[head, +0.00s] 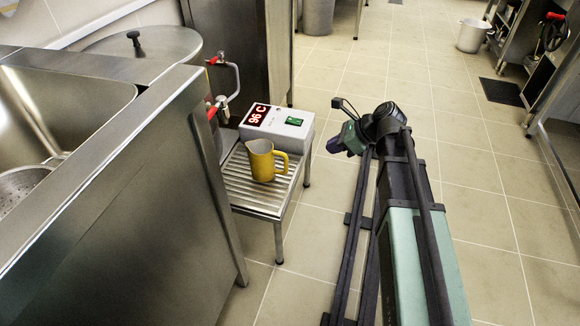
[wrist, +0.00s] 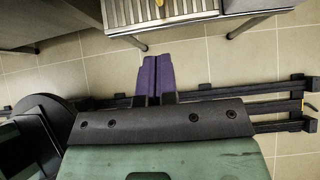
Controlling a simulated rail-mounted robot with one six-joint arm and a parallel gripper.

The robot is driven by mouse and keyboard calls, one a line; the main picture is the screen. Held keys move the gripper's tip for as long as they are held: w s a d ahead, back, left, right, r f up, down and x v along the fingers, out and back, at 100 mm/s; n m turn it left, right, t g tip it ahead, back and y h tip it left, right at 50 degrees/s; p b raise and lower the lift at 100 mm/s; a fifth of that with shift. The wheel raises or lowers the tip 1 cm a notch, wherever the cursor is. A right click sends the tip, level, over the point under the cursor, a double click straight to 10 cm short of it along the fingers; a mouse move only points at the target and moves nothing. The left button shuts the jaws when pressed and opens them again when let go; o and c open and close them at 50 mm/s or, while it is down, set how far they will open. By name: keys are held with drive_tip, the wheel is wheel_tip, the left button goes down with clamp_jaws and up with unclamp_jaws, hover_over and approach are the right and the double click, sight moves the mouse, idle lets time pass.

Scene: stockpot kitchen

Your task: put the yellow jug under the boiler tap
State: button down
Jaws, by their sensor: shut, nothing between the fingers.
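The yellow jug (head: 262,160) stands upright on the slatted metal stand (head: 244,194) in the head view, its handle toward the right. The boiler (head: 147,52) is the round steel vessel at the upper left. A tap with a red handle (head: 217,107) is to the left of the jug, partly behind the steel counter edge. I cannot tell whether the jug's mouth is under a spout. My gripper (head: 333,146) is right of the stand, apart from the jug. In the wrist view its purple fingers (wrist: 150,62) are together and empty.
A box with a red "96 C" display (head: 277,122) sits at the stand's back. A steel sink counter (head: 125,190) blocks the left. A second red-handled tap (head: 222,57) is higher up. A white bucket (head: 472,35) stands far right. The tiled floor is mostly clear.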

drive_tip(key=a+r+b+x, duration=0.2)
drive_tip(key=b+x, duration=0.5)
drive_tip(key=x, duration=0.5)
drive_tip(key=shift+w+a+f, duration=0.25)
drive_tip(key=shift+w+f, duration=0.05)
drive_tip(key=shift+w, duration=0.05)
